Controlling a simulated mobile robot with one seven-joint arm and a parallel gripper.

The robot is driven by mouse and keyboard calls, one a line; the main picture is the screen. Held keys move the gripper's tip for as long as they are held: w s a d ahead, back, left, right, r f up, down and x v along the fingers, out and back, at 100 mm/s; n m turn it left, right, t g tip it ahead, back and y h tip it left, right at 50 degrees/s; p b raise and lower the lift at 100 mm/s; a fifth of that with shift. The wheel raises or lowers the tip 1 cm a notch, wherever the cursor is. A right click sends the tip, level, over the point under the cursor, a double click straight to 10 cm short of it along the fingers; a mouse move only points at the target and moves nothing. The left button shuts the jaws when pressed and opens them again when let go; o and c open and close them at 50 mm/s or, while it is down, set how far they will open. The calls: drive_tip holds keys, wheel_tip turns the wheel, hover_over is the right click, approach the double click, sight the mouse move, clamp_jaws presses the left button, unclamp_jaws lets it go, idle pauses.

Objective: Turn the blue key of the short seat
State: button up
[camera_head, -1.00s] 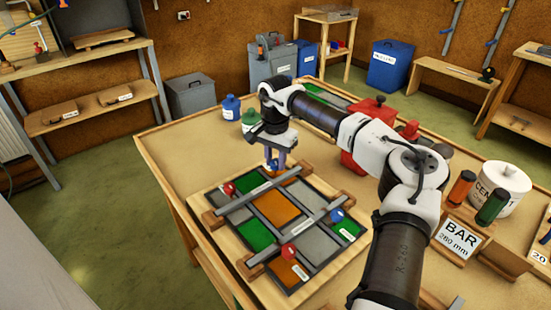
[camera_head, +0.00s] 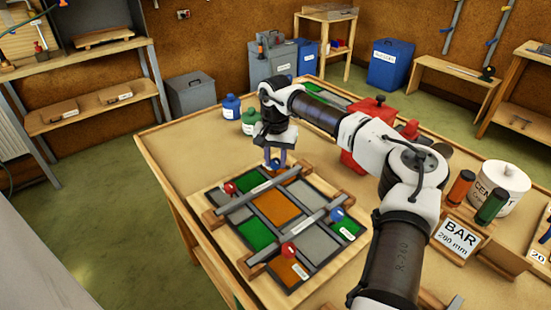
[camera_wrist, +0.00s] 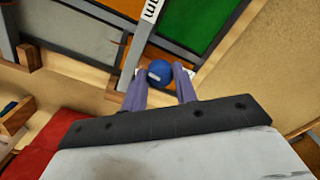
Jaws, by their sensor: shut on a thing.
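The leaded panel (camera_head: 274,206) of green, orange, grey and dark panes lies in a wooden frame on the bench, with grey bars across it. My gripper (camera_head: 276,162) points down at the panel's far edge. Its fingers are shut on a blue key (camera_wrist: 159,71), whose round head shows between the fingertips in the wrist view. A second blue key (camera_head: 336,215) is at the panel's right side. Red keys stand at the left (camera_head: 230,188) and near (camera_head: 288,250) sides. The held key's lower part and its seat label are mostly hidden.
Blue (camera_head: 231,106) and green (camera_head: 250,122) bottles stand behind my gripper. A white cement pot (camera_head: 502,190) and a BAR sign (camera_head: 457,239) are at the right. The bench's left strip is clear.

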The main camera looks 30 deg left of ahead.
sight(275, 161)
drive_tip(key=o, duration=1)
drive_tip(key=shift+c, duration=0.2)
wheel_tip(275, 161, up, 14)
drive_tip(key=b, duration=0.2)
drive_tip(key=shift+f, duration=0.1)
